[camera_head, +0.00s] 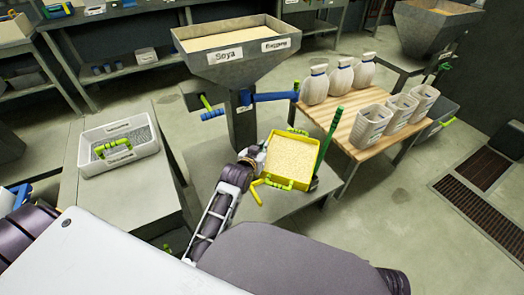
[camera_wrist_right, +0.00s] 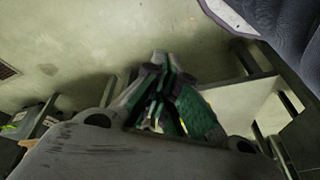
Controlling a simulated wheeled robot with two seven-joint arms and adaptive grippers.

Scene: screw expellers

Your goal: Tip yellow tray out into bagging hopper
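The yellow tray (camera_head: 256,172) is full of pale grains and has green handles. It is level above a low grey surface in the head view; I cannot tell whether it rests there. My left gripper (camera_head: 257,158) is at the tray's left side, its fingers small and partly hidden. I cannot tell whether it grips the tray. The grey hopper (camera_head: 232,72), labelled "Soya" and "Bagging", stands behind the tray and holds pale material. In the right wrist view my right gripper (camera_wrist_right: 161,68) has its green-padded fingers together at the tips, with nothing visible between them, over the floor.
A wooden table (camera_head: 346,122) at right holds white bags (camera_head: 340,78) and open pale containers (camera_head: 402,108). A white crate (camera_head: 88,160) with a green handle stands on a grey bench at left. A blue bar (camera_head: 275,97) sticks out from the hopper's stem.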

